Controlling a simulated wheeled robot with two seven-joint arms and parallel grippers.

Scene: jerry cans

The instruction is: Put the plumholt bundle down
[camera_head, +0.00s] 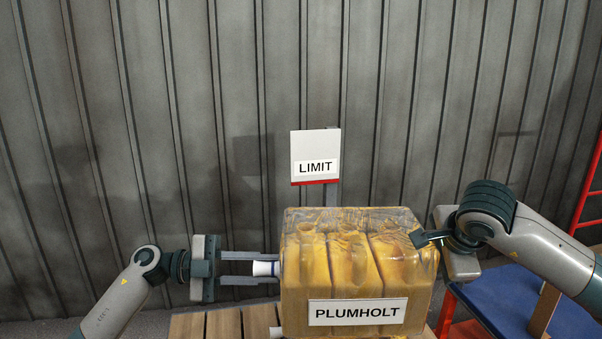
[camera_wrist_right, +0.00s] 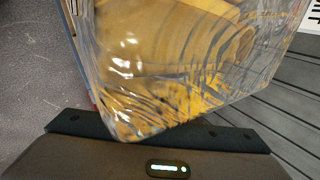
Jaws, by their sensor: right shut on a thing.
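The plumholt bundle (camera_head: 345,255) is several yellow jerry cans in clear wrap with a white PLUMHOLT label, upright in the head view's middle. My right gripper (camera_head: 432,239) is at its right side, shut on it; the grip itself is partly hidden. The wrapped bundle (camera_wrist_right: 185,60) fills the upper right wrist view. Whether the bundle touches the slats below is hidden.
Wooden slats (camera_head: 215,326) lie below and left of the bundle. A white LIMIT sign (camera_head: 316,156) stands behind it. A blue panel (camera_head: 520,295) and a red ladder-like frame (camera_head: 590,195) are on the right. A grey ribbed wall (camera_head: 220,110) closes the back.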

